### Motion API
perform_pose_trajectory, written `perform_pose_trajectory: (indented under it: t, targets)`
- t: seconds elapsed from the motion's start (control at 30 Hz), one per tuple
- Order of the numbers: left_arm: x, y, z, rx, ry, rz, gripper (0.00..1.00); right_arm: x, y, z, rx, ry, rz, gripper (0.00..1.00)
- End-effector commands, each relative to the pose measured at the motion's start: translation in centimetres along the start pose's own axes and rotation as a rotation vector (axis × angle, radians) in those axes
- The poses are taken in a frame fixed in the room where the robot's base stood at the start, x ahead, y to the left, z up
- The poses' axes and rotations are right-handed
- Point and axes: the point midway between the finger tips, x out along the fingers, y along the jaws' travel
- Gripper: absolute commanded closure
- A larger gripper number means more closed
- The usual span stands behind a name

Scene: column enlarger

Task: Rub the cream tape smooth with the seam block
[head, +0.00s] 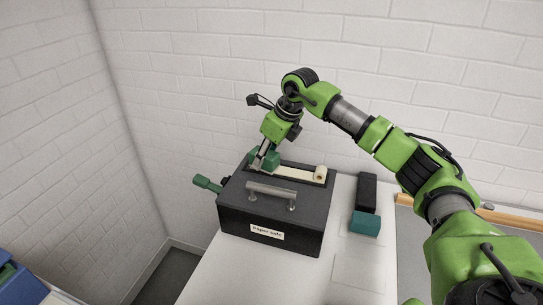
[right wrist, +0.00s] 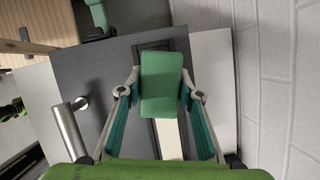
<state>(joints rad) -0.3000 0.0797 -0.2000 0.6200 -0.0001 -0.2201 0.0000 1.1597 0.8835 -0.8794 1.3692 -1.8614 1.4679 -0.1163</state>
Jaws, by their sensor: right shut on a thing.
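The cream tape (head: 294,173) lies as a strip in a dark recess along the top of the black paper safe box (head: 233,209), with a roll at its right end. My right gripper (head: 262,164) is over the strip's left end, shut on a green block, which I take as the seam block (right wrist: 162,84). The block sits between the fingertips and lines up with the tape, which shows below it in the right wrist view (right wrist: 169,139). I cannot tell whether block and tape touch. My left gripper is not in view.
A metal bar handle (head: 272,191) stands on the box in front of the strip. A green lever (head: 207,184) sticks out at the left. A black block (head: 367,188) and a teal block (head: 366,223) are on the white table right of the box. Walls stand behind and left.

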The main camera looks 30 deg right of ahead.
Motion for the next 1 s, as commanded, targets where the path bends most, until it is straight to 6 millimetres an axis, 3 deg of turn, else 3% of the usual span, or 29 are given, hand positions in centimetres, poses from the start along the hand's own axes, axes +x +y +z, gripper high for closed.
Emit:
perform_pose_trajectory:
  t: [0.43, 1.0]
  targets:
    - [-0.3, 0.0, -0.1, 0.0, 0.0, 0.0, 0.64, -0.4, 0.0, 0.3, 0.001, -0.001, -0.001, 0.84]
    - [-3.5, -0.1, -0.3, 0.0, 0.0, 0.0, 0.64, -4.6, -0.1, 2.0, 0.001, -0.001, -0.002, 0.84]
